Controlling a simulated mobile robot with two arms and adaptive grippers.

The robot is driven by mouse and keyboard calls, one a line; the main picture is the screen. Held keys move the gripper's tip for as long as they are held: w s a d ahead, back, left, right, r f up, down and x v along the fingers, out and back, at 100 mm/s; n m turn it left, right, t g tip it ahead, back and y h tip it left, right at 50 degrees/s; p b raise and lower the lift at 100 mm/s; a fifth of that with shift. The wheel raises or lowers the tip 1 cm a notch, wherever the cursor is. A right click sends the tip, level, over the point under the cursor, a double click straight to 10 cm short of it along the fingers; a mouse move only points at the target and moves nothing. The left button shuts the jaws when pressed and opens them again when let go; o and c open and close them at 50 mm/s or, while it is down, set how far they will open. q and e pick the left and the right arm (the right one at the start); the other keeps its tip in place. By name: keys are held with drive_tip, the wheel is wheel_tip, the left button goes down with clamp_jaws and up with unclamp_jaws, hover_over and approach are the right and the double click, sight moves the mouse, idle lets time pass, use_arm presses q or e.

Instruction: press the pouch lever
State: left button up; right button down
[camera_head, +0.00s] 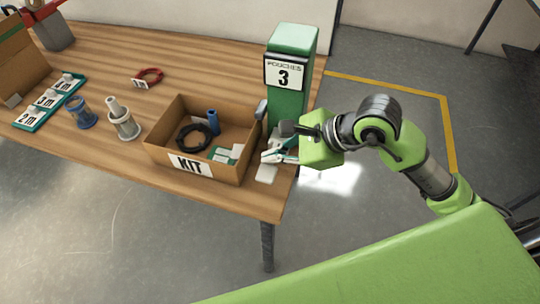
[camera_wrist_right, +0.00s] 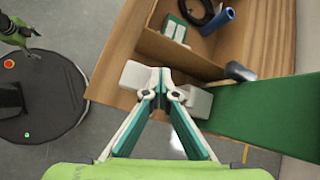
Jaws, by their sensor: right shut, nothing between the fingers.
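The green pouch dispenser (camera_head: 290,97) stands upright at the table's right end, with a "POUCHES 3" label (camera_head: 285,74). Its grey lever (camera_head: 262,109) sticks out on the left side, above the kit box; it also shows in the right wrist view (camera_wrist_right: 240,72). My right gripper (camera_head: 266,157) is shut and empty, low in front of the dispenser and below the lever, apart from it. In the right wrist view its fingertips (camera_wrist_right: 160,75) meet between two white pieces. One white piece (camera_head: 266,174) lies on the table.
The open cardboard kit box (camera_head: 178,143) stands left of the dispenser, holding a black cable coil (camera_head: 190,137), a blue cylinder (camera_head: 213,122) and green-white cards. The table's right edge is close.

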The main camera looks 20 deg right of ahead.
drive_tip(key=shift+s+f+b, duration=0.15)
drive_tip(key=shift+f+b, duration=0.15)
drive_tip(key=shift+f, duration=0.1)
drive_tip(key=shift+r, duration=0.1)
idle(0.4)
drive_tip(key=shift+w+d+r+p, duration=0.1)
drive_tip(key=shift+w+r+p, duration=0.1)
drive_tip(key=shift+r+p, duration=0.6)
drive_tip(key=shift+w+d+r+p, duration=0.1)
drive_tip(key=shift+w+r+p, duration=0.15)
drive_tip(key=shift+r, duration=0.9)
drive_tip(key=r+p, duration=0.2)
drive_tip(key=r, duration=0.1)
drive_tip(key=w+r, duration=0.1)
drive_tip(key=r, duration=0.1)
drive_tip(key=shift+d+p, duration=0.3)
drive_tip(key=shift+p, duration=0.1)
drive_tip(key=shift+s, duration=0.1)
